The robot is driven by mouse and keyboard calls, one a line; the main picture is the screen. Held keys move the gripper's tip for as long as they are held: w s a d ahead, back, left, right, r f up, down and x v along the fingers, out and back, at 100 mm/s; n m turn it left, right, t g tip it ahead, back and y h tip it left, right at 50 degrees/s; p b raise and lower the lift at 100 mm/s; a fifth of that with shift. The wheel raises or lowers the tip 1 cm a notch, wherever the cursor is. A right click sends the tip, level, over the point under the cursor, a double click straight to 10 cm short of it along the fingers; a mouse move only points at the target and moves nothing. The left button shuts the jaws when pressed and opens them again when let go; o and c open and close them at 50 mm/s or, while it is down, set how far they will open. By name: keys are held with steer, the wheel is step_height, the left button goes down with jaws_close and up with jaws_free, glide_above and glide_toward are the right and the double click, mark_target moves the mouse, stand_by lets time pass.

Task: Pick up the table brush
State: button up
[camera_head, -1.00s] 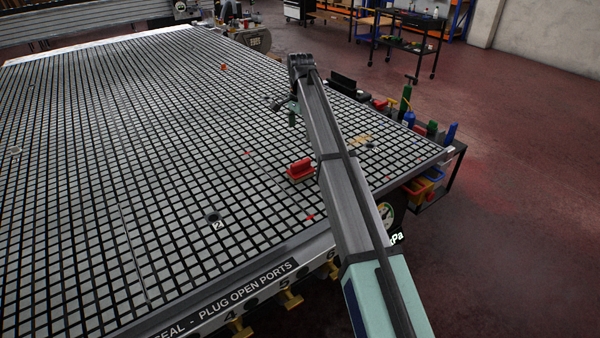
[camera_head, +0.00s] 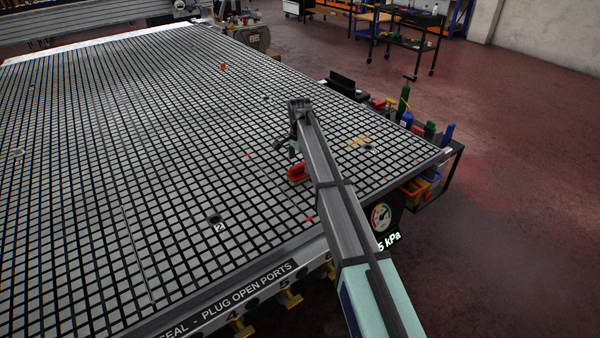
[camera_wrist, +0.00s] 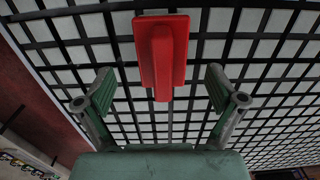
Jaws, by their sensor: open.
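The table brush, a red block with a raised red handle, lies on the grid table. In the head view the brush (camera_head: 297,173) is partly hidden behind my arm. In the wrist view the brush (camera_wrist: 177,62) is at the top centre, just beyond and between my fingertips. My gripper (camera_wrist: 161,88) is open and empty, with one green-padded finger on each side of the brush's line. In the head view my gripper (camera_head: 285,147) hangs over the table close to the brush. Its height above the table is hard to tell.
The vacuum grid table (camera_head: 120,180) is mostly bare around the brush. A tan piece (camera_head: 358,142) lies to its right. Bottles and coloured bins (camera_head: 420,185) stand along the right edge.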

mark_target(300, 171)
steer(key=shift+w+f+p, duration=0.2)
steer(key=shift+f+p, duration=0.75)
steer(key=shift+f, duration=1.4)
steer(key=shift+d, duration=0.1)
steer(key=c, duration=1.4)
